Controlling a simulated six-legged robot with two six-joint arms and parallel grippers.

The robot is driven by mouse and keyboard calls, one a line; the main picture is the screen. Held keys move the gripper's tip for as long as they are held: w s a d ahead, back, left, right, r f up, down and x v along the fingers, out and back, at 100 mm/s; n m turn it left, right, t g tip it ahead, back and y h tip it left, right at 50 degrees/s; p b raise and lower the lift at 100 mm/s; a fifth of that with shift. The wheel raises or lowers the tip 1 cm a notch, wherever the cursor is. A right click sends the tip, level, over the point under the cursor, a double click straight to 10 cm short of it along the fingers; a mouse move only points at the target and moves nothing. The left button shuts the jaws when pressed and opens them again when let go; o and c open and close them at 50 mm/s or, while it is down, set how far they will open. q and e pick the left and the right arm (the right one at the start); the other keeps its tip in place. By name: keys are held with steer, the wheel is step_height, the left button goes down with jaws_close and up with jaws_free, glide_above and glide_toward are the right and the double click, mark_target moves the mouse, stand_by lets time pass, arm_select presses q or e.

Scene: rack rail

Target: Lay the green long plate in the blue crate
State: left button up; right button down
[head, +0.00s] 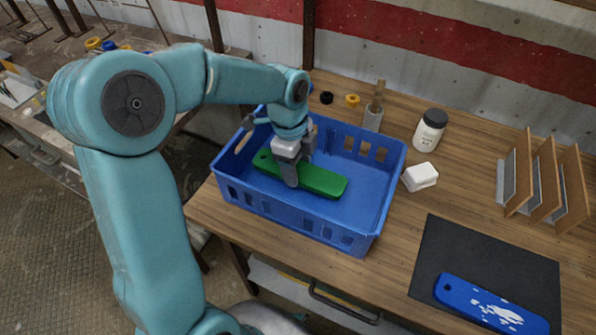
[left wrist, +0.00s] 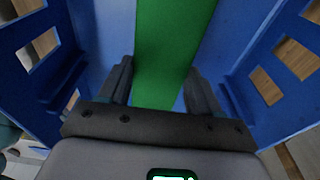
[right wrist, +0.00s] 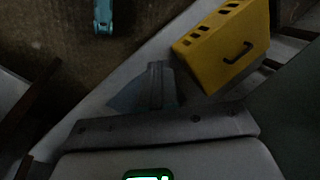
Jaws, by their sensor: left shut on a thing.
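The green long plate (head: 322,181) is inside the blue crate (head: 290,208), within its walls and looking about level. I cannot tell whether it touches the floor. My left gripper (head: 290,172) reaches down into the crate and is shut on the plate near its middle. In the left wrist view the green plate (left wrist: 172,45) runs between the two fingers, with the blue crate walls (left wrist: 85,25) on both sides. My right gripper (right wrist: 156,82) shows only in the right wrist view, with its fingers together and nothing seen between them.
A white block (head: 420,177) and a dark-lidded jar (head: 430,130) stand right of the crate. A dark mat (head: 455,250) bears a blue plate (head: 490,305) with white marks. A wooden rack (head: 545,180) stands at the right. A yellow case (right wrist: 225,45) is in the right wrist view.

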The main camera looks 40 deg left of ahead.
mark_target(297, 169)
arm_select(q)
step_height(297, 169, down, 3)
steer(key=shift+w+a, duration=0.1)
steer(key=shift+w, duration=0.05)
steer(key=shift+r, duration=0.1)
steer(key=shift+f, duration=0.25)
steer(key=o, duration=1.3)
steer(key=shift+c, duration=0.2)
steer(key=shift+r, duration=0.1)
